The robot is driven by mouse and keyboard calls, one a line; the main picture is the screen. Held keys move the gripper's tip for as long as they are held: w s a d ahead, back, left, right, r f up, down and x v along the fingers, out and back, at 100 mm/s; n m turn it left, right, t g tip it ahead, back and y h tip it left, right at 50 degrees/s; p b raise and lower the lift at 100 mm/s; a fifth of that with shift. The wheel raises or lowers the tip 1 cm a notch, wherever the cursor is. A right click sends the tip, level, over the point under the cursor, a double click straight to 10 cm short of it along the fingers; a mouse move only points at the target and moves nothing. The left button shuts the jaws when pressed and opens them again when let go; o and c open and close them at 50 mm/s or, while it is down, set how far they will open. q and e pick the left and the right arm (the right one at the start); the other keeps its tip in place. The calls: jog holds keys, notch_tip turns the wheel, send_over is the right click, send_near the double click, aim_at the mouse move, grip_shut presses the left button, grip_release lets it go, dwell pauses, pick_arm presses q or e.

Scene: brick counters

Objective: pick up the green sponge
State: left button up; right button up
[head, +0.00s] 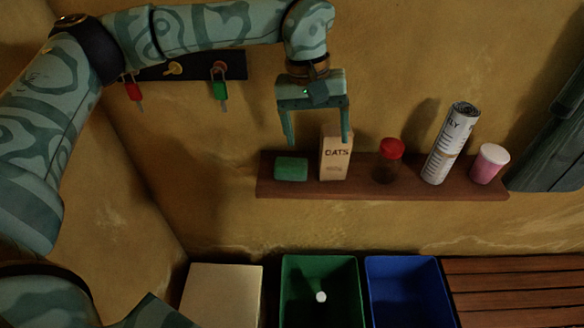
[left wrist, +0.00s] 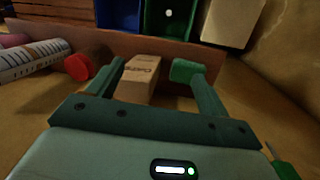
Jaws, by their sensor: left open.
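The green sponge (head: 291,169) lies on the left end of a brown wall shelf (head: 380,192), left of a tan oats box (head: 335,160). My left gripper (head: 318,141) is open and empty, pointing down, with its fingertips above and around the gap between sponge and box. In the left wrist view, the sponge (left wrist: 184,71) shows at the right fingertip, partly covered by that finger; I cannot tell if they touch. The oats box (left wrist: 139,80) appears between the fingers. My right gripper is not in view.
Right of the box on the shelf stand a red-lidded jar (head: 386,165), a rolled newspaper (head: 450,143) and a pink cup (head: 489,164). Below are a green bin (head: 320,262), a blue bin (head: 405,265) and a pale box (head: 222,290). Keys hang on a dark rack (head: 200,67).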

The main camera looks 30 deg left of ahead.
pick_arm(q)
jog(key=a+r+y, duration=0.2)
jog(key=a, duration=0.4)
jog(key=b, duration=0.2)
send_over(290, 167)
notch_tip(290, 167, down, 9)
jog(key=shift+a, duration=0.15)
jog(key=f, duration=0.1)
jog(key=f+b, duration=0.1)
jog(key=f, duration=0.3)
jog(key=shift+d+f+b, duration=0.1)
jog(key=shift+d+b, duration=0.15)
jog(key=shift+b, duration=0.15)
jog(key=shift+f, duration=0.5)
jog(key=shift+r, duration=0.1)
jog(key=c, duration=0.7)
